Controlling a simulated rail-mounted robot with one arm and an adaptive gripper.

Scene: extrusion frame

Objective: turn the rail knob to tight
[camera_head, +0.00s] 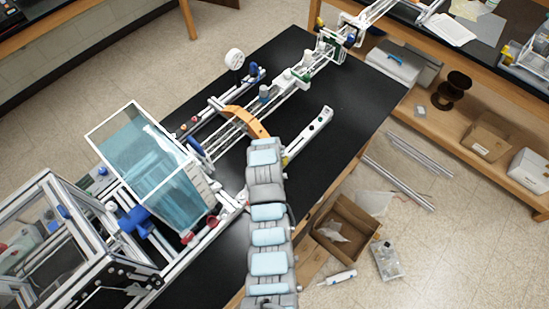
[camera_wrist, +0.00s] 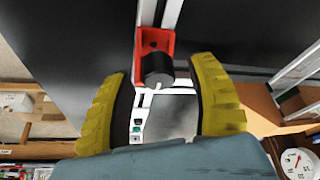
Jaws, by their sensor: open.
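In the wrist view, a dark cylindrical knob (camera_wrist: 157,67) sits on a red bracket (camera_wrist: 154,40) at the end of a pale metal rail (camera_wrist: 159,12). A small white mark shows at the knob's lower edge. My gripper (camera_wrist: 161,73) is open, with one yellow finger on each side of the knob. A gap shows between the knob and each finger, so neither is seen touching it. In the head view my arm covers most of the gripper, and I cannot make out the knob there.
In the head view, a clear tank of blue liquid (camera_head: 150,160) stands left of my arm. An orange curved part (camera_head: 246,122) lies just beyond it. A white slotted bar (camera_head: 308,135) lies to the right. The black tabletop (camera_head: 355,105) is bare toward its right edge.

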